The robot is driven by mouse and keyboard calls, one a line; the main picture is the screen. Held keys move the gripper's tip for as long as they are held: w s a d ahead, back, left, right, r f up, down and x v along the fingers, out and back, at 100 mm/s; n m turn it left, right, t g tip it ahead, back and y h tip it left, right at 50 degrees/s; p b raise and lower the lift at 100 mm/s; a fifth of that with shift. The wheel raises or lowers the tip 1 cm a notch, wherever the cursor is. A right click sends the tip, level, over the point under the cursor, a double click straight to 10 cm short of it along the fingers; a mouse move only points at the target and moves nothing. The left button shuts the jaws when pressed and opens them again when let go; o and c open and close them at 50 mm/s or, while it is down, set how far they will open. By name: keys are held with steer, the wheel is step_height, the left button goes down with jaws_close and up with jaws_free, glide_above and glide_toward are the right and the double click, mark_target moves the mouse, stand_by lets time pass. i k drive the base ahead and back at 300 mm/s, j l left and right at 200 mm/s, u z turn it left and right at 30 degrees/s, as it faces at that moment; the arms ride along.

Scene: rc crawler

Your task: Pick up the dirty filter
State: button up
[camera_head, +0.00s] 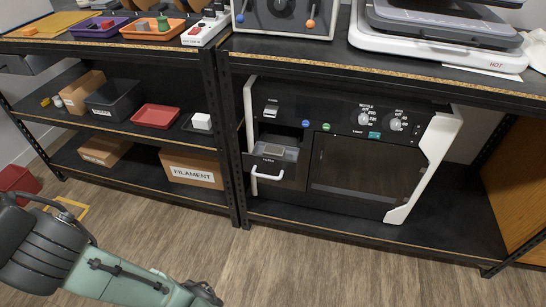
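My arm crosses the lower left corner, well short of the drawer. My gripper cannot be made out at the bottom edge.
A purple tray (97,27) and an orange tray (153,29) are on top. The wooden floor before the machine is clear.

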mark_target(271, 151)
steer(key=l+u, duration=0.4)
steer(key=i+l+u, duration=0.1)
steer(key=u, duration=0.35)
steer(key=l+u, duration=0.2)
steer(key=l, duration=0.45)
steer(key=k+l+u, duration=0.2)
steer(key=l, duration=1.05)
steer(key=k+l+u, duration=0.1)
steer(key=l, duration=1.45)
steer(key=i+j, duration=0.1)
steer(key=i, duration=0.05)
